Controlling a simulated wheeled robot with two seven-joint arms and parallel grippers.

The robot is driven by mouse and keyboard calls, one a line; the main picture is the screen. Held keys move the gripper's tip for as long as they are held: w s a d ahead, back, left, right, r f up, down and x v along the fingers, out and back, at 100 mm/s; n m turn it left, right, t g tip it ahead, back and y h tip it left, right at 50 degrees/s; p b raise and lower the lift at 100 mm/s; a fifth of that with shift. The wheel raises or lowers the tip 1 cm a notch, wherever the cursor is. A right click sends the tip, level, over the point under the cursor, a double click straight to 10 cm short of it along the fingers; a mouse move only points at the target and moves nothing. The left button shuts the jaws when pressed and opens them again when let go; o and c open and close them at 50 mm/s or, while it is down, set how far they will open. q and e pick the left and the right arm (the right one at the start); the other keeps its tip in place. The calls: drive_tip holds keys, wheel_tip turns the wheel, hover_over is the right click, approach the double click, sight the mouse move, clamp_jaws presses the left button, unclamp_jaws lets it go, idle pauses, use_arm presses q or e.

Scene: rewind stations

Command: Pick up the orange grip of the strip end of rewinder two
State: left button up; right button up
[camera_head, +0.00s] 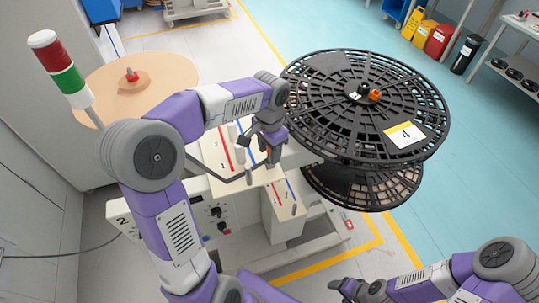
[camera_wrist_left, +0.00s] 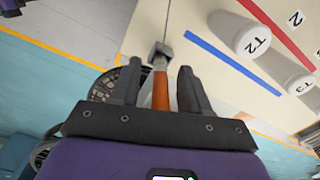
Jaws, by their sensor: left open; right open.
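The orange grip (camera_wrist_left: 160,92) shows in the left wrist view, with a grey metal piece at its far end. It lies between the two dark fingers of my left gripper (camera_wrist_left: 160,85), which are open with gaps beside it. In the head view my left gripper (camera_head: 262,150) is over the pale machine top, and its fingers and wrist hide the grip there. My right gripper (camera_head: 352,287) is at the bottom right, away from the machine, open and empty.
A large black reel (camera_head: 400,133) labelled 4 stands right of my left gripper. White posts, one marked T2 (camera_wrist_left: 252,38), stand on the machine top. Open floor lies at the right.

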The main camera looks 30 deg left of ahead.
use_arm(q)
drive_tip(key=shift+c, duration=0.3)
clamp_jaws()
drive_tip(key=shift+w, duration=0.1)
